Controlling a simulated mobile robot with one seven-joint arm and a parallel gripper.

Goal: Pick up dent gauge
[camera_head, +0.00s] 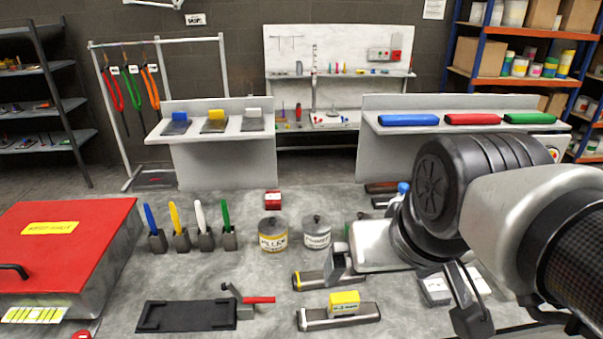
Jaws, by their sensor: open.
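The thing that looks like the dent gauge is a metal bar carrying a yellow block (344,301) with small, hard-to-read lettering. It lies on the grey worktop at the front, right of centre. My gripper (405,292) is above the worktop to its right and a little behind it. Its jaws are open, with one finger on the left and a dark one on the right. I see nothing held between them. Another metal bar with a yellow end (309,281) lies just behind the gauge, partly hidden by the left finger.
A black tray (186,316) and a red-handled tool (257,300) lie left of the gauge. Two lidded tins (272,235) stand behind. Pens in holders (189,240) and a red-lidded box (62,240) are at left. Small white items (437,290) lie under my gripper.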

